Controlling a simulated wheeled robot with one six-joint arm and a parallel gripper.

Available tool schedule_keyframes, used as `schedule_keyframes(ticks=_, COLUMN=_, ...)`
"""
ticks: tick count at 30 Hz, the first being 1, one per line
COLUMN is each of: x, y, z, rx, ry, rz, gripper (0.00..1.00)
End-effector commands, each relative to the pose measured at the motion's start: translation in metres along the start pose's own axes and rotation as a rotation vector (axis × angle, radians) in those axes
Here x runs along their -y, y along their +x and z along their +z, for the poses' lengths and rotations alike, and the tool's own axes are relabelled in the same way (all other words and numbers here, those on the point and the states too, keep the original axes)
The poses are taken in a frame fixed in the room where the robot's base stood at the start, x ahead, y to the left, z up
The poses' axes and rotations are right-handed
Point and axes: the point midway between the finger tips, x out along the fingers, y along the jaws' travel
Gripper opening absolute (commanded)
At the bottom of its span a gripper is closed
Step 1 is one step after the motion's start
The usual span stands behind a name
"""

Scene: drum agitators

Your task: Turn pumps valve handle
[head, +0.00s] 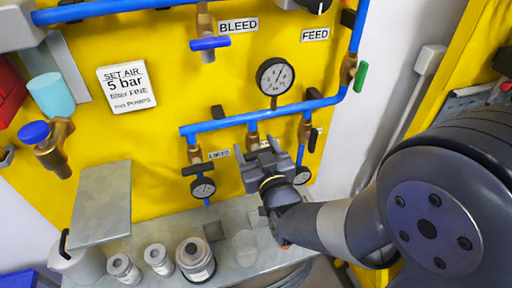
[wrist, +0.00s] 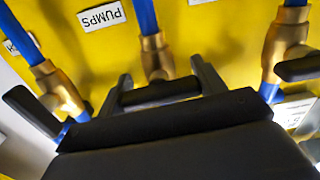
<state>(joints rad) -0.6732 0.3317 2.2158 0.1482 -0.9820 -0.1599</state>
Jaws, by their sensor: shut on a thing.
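The pumps valve is the middle brass valve (wrist: 155,58) on a blue pipe in the wrist view, beside the label PUMPS (wrist: 101,15). Its black lever handle (wrist: 160,92) lies crosswise between the two fingers of my gripper (wrist: 163,84). My gripper is shut on this handle. In the head view my gripper (head: 259,157) is at the middle branch below the horizontal blue pipe, just under the brass valve body (head: 253,139). The handle is hidden behind the gripper there.
Neighbouring valves with black handles flank it at left (wrist: 33,110) and right (wrist: 298,68). Small gauges (head: 203,188) hang below, and a larger gauge (head: 274,77) stands above. A grey shelf (head: 232,268) with several jars is underneath.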

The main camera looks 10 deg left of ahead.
Motion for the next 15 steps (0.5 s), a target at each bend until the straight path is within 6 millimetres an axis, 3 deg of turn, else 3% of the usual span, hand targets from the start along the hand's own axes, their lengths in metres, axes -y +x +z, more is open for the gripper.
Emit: schedule_keyframes(ticks=15, x=0.0000, y=0.0002, z=0.0001, rx=0.000, ry=0.094, rz=0.000, gripper=0.43)
